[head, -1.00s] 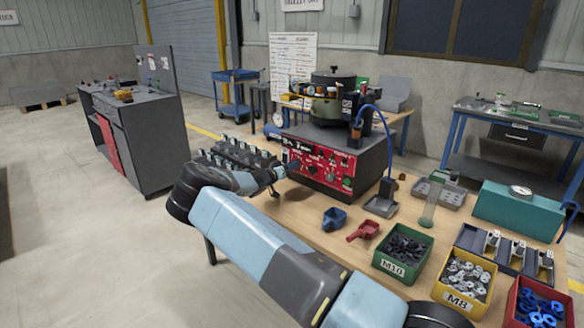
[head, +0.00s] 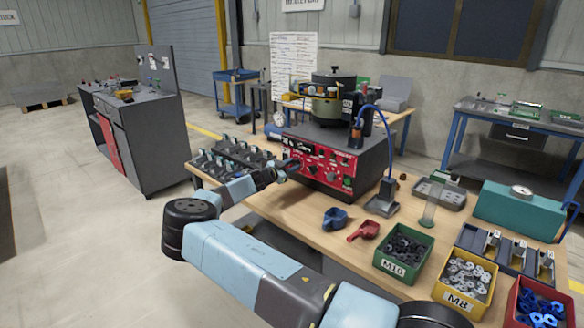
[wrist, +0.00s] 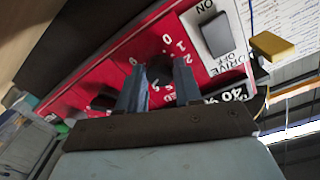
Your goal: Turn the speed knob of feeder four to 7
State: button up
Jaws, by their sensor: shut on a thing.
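The feeder's red control panel (head: 332,172) is on the front of the dark box under the round bowl (head: 333,97). My gripper (head: 291,165) reaches the panel's left part in the head view. In the wrist view my gripper (wrist: 160,80) has its two blue-grey fingers shut on a dark speed knob (wrist: 159,72), mostly hidden between them. White dial digits, with 0, 1 and 2 legible, curve around it, and part of the word SPEED shows below. The knob's pointer cannot be made out. I cannot read a feeder number.
A black DRIVE rocker switch (wrist: 216,34) with ON and OFF marks is beside the dial. Another dark knob (wrist: 104,98) is on the panel. A blue scoop (head: 334,218), a red scoop (head: 364,231) and a green M10 bin (head: 425,258) stand on the bench at right.

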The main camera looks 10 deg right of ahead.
jog(key=shift+a+f+m, duration=0.1)
jog(key=shift+a+m, duration=0.05)
jog(key=shift+m, duration=0.45)
jog(key=o, duration=0.8)
jog(key=shift+w, duration=0.1)
jog(key=shift+c, duration=0.2)
jog(key=shift+o, duration=1.3)
jog(key=v, duration=1.3)
jog(key=shift+s+a, duration=0.2)
jog(key=shift+a, duration=0.05)
